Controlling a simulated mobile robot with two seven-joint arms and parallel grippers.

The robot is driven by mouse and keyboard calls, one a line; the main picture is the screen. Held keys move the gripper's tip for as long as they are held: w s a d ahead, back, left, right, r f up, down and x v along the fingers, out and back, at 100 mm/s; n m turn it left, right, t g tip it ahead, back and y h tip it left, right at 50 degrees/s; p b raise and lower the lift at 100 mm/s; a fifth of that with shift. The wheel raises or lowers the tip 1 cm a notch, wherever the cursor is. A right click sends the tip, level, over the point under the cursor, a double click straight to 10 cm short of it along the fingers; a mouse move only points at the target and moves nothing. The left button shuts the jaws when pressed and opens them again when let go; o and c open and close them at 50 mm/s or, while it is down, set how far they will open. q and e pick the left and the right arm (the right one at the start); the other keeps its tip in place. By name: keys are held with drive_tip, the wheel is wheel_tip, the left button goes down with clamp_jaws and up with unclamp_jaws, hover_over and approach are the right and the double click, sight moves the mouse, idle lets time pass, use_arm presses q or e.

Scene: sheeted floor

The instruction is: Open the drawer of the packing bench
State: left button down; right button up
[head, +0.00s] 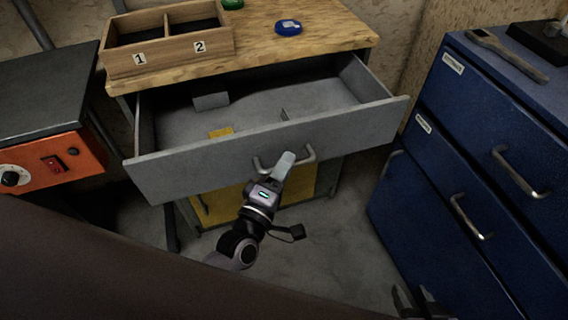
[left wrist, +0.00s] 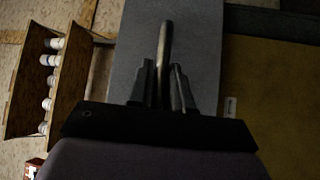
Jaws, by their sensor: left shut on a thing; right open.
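The packing bench (head: 300,40) has a wooden top, and its grey drawer (head: 215,165) stands pulled well out, with the inside showing. A few small items, one of them yellow (head: 221,133), lie in the drawer. My left gripper (head: 284,168) is at the drawer front's bar handle (head: 308,154). In the left wrist view the fingers (left wrist: 163,85) are shut around the handle (left wrist: 164,45), with the grey drawer front (left wrist: 200,45) behind. My right gripper (head: 420,300) shows only partly at the bottom edge of the head view, open and away from the bench.
A two-part wooden box (head: 170,60) marked 1 and 2 and a blue round item (head: 288,27) are on the bench top. A blue cabinet (head: 480,120) stands close on the right. An orange-fronted unit (head: 45,165) stands at left. Floor (head: 330,240) shows below the drawer.

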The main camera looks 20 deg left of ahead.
use_arm(q)
drive_tip(key=c, duration=1.1)
unclamp_jaws()
drive_tip(key=shift+c, duration=0.2)
drive_tip(key=v, duration=0.7)
drive_tip(key=shift+s, duration=0.1)
drive_tip(key=s+a+f+m+g+y+p, duration=0.1)
drive_tip(key=s+a+m+g+p, duration=0.6)
drive_tip(key=m, duration=0.9)
drive_tip(key=s+g+p, duration=0.1)
drive_tip(key=s+p, duration=0.2)
drive_tip(key=shift+s+f+g+y, duration=0.15)
drive_tip(key=shift+f+g+y, duration=0.1)
drive_tip(key=shift+g+y, duration=0.15)
